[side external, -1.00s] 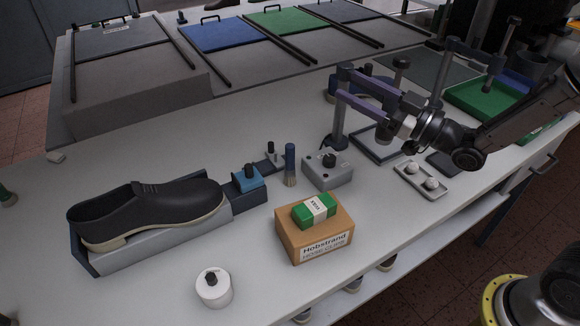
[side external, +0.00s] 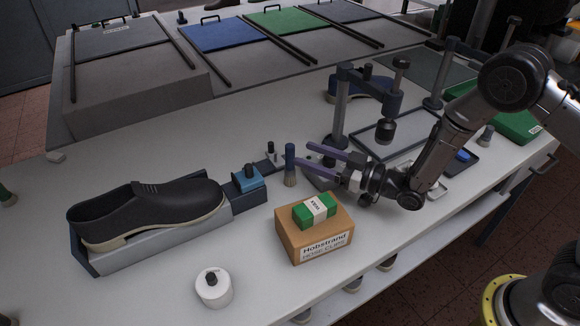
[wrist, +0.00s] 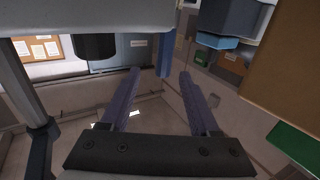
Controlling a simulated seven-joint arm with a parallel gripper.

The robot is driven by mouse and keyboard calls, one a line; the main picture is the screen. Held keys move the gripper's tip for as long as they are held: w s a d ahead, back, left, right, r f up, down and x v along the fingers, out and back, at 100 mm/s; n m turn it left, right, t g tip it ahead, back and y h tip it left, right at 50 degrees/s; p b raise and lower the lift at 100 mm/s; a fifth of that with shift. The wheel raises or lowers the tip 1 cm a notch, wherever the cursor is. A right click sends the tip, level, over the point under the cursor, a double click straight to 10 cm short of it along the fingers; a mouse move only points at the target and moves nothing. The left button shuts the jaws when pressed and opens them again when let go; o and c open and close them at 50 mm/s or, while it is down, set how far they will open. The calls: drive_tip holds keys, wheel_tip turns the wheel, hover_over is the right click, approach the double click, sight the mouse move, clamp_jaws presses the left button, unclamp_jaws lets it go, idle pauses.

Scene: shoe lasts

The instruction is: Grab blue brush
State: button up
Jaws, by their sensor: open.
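The blue brush (side external: 290,164) stands upright on the bench, bristles down, left of my gripper in the side view. It has a blue handle and tan bristles. My gripper (side external: 308,154) is open, with its two purple fingers pointing left at the handle. The fingertips are right beside the brush, and nothing is held. In the wrist view, a blue upright bar that looks like the handle (wrist: 165,58) shows just beyond the fingertips (wrist: 160,73), nearer the right finger. I cannot tell whether the fingers touch it.
A brown box (side external: 316,237) with a green pack (side external: 314,209) on top stands in front of my gripper. A grey block is mostly hidden behind the fingers. A blue block (side external: 249,178) and a black shoe (side external: 150,208) are left. A dark post (side external: 339,115) rises behind.

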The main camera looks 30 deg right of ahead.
sight(289, 145)
drive_tip(key=shift+a+r+x, duration=0.1)
drive_tip(key=shift+x, duration=1.3)
drive_tip(key=shift+a+r+x, duration=0.1)
drive_tip(key=shift+a+x, duration=0.05)
drive_tip(key=shift+x, duration=1.25)
drive_tip(key=shift+s, duration=0.15)
clamp_jaws()
